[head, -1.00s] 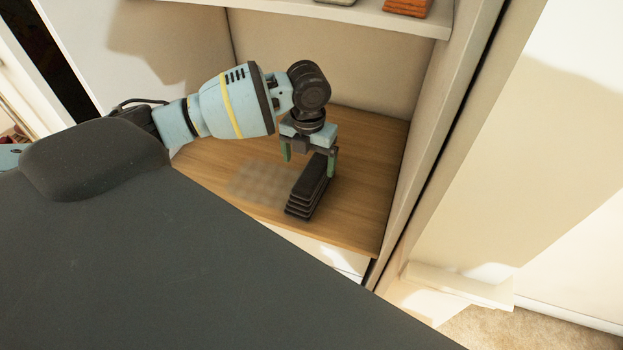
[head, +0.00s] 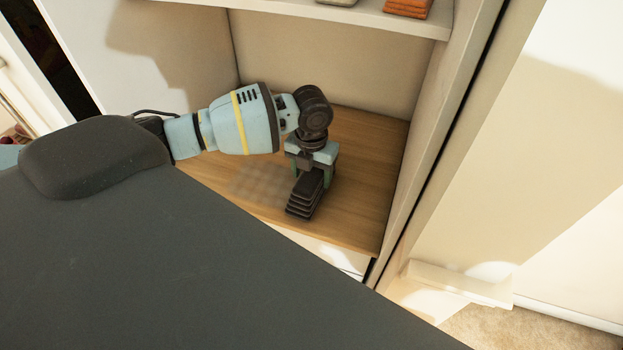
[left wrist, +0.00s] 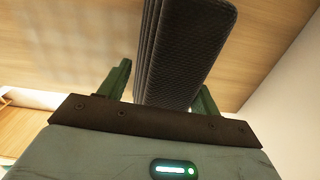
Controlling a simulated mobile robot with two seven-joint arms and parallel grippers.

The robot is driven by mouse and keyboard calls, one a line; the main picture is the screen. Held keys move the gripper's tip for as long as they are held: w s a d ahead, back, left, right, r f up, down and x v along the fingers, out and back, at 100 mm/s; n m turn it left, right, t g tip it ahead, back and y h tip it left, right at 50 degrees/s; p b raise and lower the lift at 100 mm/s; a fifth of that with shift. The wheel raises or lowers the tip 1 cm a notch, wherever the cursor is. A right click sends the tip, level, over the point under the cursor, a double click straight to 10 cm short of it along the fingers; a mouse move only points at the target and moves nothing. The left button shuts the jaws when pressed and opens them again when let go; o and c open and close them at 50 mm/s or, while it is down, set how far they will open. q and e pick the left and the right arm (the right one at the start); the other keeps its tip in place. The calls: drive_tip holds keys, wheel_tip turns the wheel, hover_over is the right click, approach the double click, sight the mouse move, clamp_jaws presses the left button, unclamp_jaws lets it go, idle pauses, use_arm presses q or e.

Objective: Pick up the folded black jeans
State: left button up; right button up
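The folded black jeans (head: 303,203) lie as a layered dark stack on the wooden shelf board, near its front edge. In the left wrist view the jeans (left wrist: 183,48) run up from between the two green fingers. My left gripper (head: 314,178) is pointed down over the rear part of the stack, with one finger on each side of it. In the left wrist view the left gripper (left wrist: 163,85) is open, with a narrow gap between the left finger and the stack. Contact at the right finger is unclear. My right gripper is not in view.
The wooden shelf board (head: 358,205) is bare around the stack. A cabinet side wall (head: 425,150) stands close on the right. An upper shelf (head: 300,15) holds orange folded items (head: 408,8) above. My arm fills the space at the left.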

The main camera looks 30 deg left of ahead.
use_arm(q)
drive_tip(key=c, duration=0.7)
drive_tip(key=shift+o, duration=0.2)
drive_tip(key=shift+r, duration=0.1)
drive_tip(key=shift+r, duration=0.25)
drive_tip(key=r, duration=0.3)
drive_tip(key=shift+s, duration=0.25)
drive_tip(key=s+d+r, duration=0.1)
drive_tip(key=s+d, duration=0.1)
drive_tip(key=s, duration=1.3)
drive_tip(key=shift+s+d+r, duration=0.15)
drive_tip(key=shift+r, duration=0.05)
